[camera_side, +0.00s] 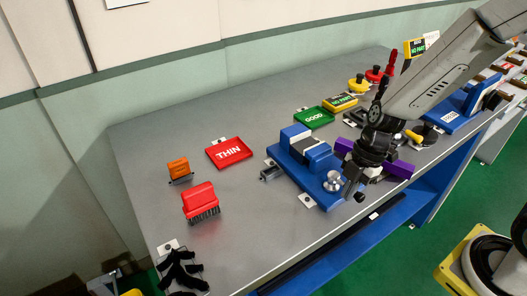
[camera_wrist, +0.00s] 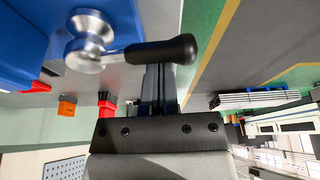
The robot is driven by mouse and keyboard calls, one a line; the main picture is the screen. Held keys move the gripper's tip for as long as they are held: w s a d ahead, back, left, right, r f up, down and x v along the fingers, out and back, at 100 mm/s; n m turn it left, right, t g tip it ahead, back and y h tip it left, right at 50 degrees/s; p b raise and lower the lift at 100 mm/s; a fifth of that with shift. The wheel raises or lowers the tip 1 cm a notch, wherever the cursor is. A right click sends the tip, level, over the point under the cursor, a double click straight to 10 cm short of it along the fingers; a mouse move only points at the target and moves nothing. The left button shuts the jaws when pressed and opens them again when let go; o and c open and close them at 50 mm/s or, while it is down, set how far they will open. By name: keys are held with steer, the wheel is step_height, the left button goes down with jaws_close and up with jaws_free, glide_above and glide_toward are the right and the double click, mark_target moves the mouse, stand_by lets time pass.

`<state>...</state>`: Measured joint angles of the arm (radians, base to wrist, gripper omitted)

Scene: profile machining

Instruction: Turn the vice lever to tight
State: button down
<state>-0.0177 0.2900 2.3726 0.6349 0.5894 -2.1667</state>
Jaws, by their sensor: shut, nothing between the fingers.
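The blue vice (camera_side: 323,193) stands near the front edge of the grey bench, a dark part between its blue jaws. Its silver hub (camera_side: 332,182) is at the front end. In the wrist view the hub (camera_wrist: 90,42) is large, and the lever's black handle (camera_wrist: 165,50) points right from it. My gripper (camera_side: 351,189) is beside the hub in the side view, low over the front edge. In the wrist view my gripper (camera_wrist: 159,88) is shut and empty, its fingers reaching up to the handle. The handle overlaps the fingertips; I cannot tell whether they touch.
A red THIN tray (camera_side: 229,153), a green GOOD tray (camera_side: 314,117), a red brush (camera_side: 199,198) and an orange block (camera_side: 179,168) lie on the bench. Purple blocks (camera_side: 399,169) sit right behind my gripper. Another blue fixture (camera_side: 455,112) stands farther right. The bench's left half has free room.

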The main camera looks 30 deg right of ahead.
steer(key=shift+d+n, duration=0.4)
steer(key=shift+n, duration=0.2)
steer(key=d+n, duration=0.1)
steer(key=n+g, duration=0.1)
steer(key=n, duration=0.1)
steer(key=shift+d, duration=0.35)
steer(key=shift+w+d, duration=0.2)
steer(key=shift+d, duration=0.5)
steer(key=shift+w+d, duration=0.5)
steer(key=shift+d, duration=0.35)
steer(key=shift+w+d, duration=0.6)
steer(key=shift+w, duration=0.15)
steer(key=shift+w+d, duration=0.3)
steer(key=shift+w, duration=0.6)
